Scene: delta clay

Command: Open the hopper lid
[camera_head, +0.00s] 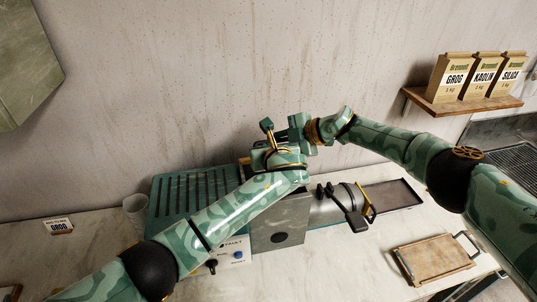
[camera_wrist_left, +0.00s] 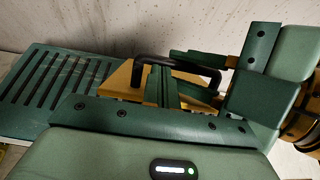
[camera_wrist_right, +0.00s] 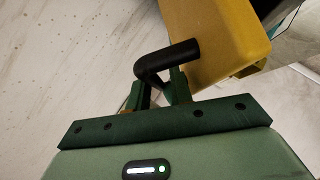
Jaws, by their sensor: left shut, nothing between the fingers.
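The hopper lid (camera_wrist_left: 118,80) is yellow with a black bar handle (camera_wrist_left: 150,60); in the left wrist view it lies behind my grippers. In the right wrist view the yellow lid (camera_wrist_right: 215,35) is at the top, with its black handle (camera_wrist_right: 168,57) reaching down to my fingers. My left gripper (camera_wrist_left: 161,84) is shut and empty at the handle. My right gripper (camera_wrist_right: 156,90) has its fingers apart, with part of the handle between them. In the head view my left gripper (camera_head: 270,148) and right gripper (camera_head: 300,130) are close together and hide most of the lid.
The machine has a green slatted top (camera_head: 180,195), a grey front box (camera_head: 285,222) and a barrel (camera_head: 328,207). A cup (camera_head: 136,212) stands left. A dark tray (camera_head: 393,195) and a wooden board (camera_head: 433,258) lie right. Bags (camera_head: 452,77) stand on a wall shelf (camera_head: 465,104).

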